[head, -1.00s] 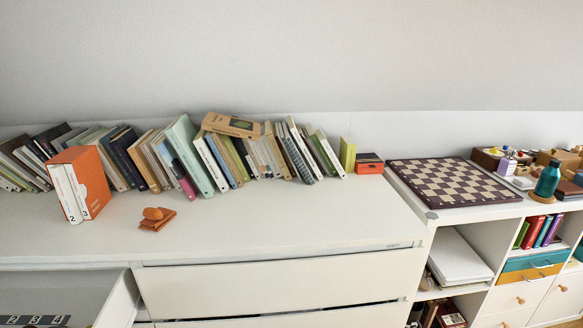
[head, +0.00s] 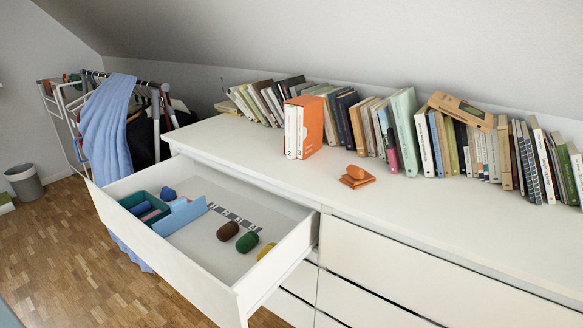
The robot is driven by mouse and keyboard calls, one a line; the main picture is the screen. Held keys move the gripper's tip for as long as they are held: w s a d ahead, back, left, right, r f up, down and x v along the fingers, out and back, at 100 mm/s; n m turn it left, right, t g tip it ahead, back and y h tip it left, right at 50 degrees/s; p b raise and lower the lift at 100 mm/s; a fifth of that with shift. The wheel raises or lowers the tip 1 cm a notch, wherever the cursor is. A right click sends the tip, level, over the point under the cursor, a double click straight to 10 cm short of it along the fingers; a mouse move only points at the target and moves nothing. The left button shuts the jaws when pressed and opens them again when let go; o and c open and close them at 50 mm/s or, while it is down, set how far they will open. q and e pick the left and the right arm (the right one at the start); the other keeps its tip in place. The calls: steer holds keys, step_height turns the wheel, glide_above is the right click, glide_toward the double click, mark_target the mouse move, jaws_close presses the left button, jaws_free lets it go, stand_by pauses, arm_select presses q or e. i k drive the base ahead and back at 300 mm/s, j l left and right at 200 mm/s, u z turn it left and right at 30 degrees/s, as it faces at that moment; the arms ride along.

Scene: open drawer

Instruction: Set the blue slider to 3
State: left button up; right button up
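The open white drawer (head: 190,270) sticks out from the dresser, left of centre in the head view. In it, the light-blue slider (head: 181,217) stands upright across the drawer, beside a dark green tray (head: 126,201). A dark number strip (head: 236,217) with several pale digits lies along the drawer floor. The slider is at the strip's left end; the digits are too small to read surely. Neither of my grippers is in view.
Brown (head: 228,231), green (head: 247,242) and yellow (head: 266,251) rounded pieces lie right of the slider. Blue and pink items are in or by the tray. An orange box set (head: 312,125) and books stand on the dresser top (head: 250,150). A clothes rack is at left.

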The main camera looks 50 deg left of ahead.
mark_target(183, 213)
steer(key=u, duration=2.3)
steer(key=i+j+z, duration=0.2)
steer(key=i+z, duration=0.2)
steer(key=i+j+z, duration=0.25)
steer(key=z, duration=0.2)
